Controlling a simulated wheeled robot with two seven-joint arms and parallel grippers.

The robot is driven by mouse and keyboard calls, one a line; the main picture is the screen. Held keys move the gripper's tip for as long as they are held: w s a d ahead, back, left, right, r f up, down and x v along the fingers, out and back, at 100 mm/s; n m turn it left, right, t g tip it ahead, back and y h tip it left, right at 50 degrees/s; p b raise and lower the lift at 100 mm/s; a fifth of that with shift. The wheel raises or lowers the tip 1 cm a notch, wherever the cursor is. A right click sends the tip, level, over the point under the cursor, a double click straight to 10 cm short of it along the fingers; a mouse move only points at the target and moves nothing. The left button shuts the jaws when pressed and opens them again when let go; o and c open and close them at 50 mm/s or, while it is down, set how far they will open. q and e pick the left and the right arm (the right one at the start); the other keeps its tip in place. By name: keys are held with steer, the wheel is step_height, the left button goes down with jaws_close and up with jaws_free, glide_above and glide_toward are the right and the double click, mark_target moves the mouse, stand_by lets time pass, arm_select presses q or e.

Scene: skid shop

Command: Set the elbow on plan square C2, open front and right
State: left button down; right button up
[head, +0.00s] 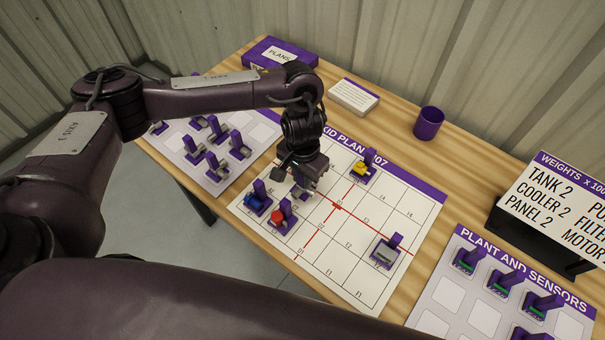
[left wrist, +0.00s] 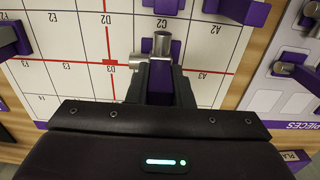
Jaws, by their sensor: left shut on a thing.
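My left gripper (head: 309,182) is over the plan sheet (head: 330,285), toward its upper left part. It is shut on the purple handle of the silver elbow (left wrist: 161,45), which also shows in the left wrist view below my gripper (left wrist: 160,78). One silver end points up in that picture and the other points left. The elbow looks close to the sheet; I cannot tell whether it touches. In the head view the elbow is mostly hidden by my gripper. My right gripper is not in view.
Blue (head: 255,206), red (head: 278,216), yellow (head: 361,169) and grey (head: 384,254) pieces stand on the sheet. A pipe piece tray (head: 263,134) is at left, a plant and sensors tray (head: 430,322) at right. A purple cup (head: 429,123) stands behind.

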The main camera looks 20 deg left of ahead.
mark_target(302, 188)
arm_select(q)
steer(key=shift+f+b, duration=0.6)
steer(key=shift+f, duration=1.15)
steer(key=shift+r+p, duration=0.1)
steer(key=shift+p, duration=0.4)
steer(key=shift+f+b, duration=0.35)
steer(key=shift+f, duration=0.45)
steer(key=c, duration=1.2)
jaws_free()
